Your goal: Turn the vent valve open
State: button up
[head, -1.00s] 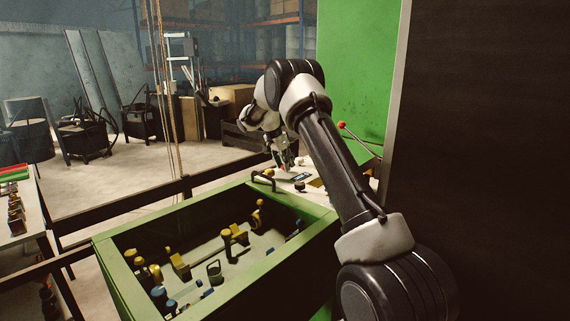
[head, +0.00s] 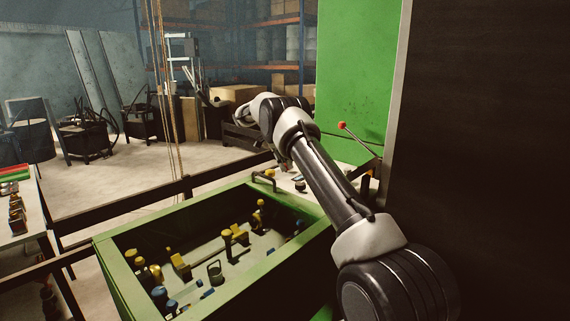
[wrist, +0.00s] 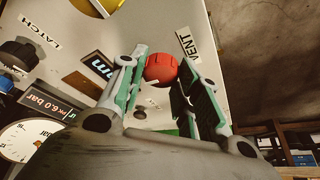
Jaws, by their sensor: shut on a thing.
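In the wrist view the vent valve's red round knob (wrist: 161,69) sits beside a VENT label (wrist: 190,47) on the pale panel (wrist: 165,20). My gripper (wrist: 163,72) has a finger on each side of the red knob and is shut on it. The knob's marking and turn angle cannot be told. In the head view the gripper and the red knob are hidden behind my arm.
On the panel are a dark LATCH knob (wrist: 18,54), a 6.0 bar display (wrist: 46,99) and a dial gauge (wrist: 25,141). In the head view a green bin (head: 115,262) with fittings stands in front, and a red-tipped lever (head: 342,125) rises by the green machine (head: 355,70).

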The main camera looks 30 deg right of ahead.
aim_at(279, 172)
dwell(0.5)
jog(key=o, duration=1)
jog(key=v, duration=0.7)
jog(key=shift+r, duration=0.25)
jog(key=shift+a+r, duration=0.1)
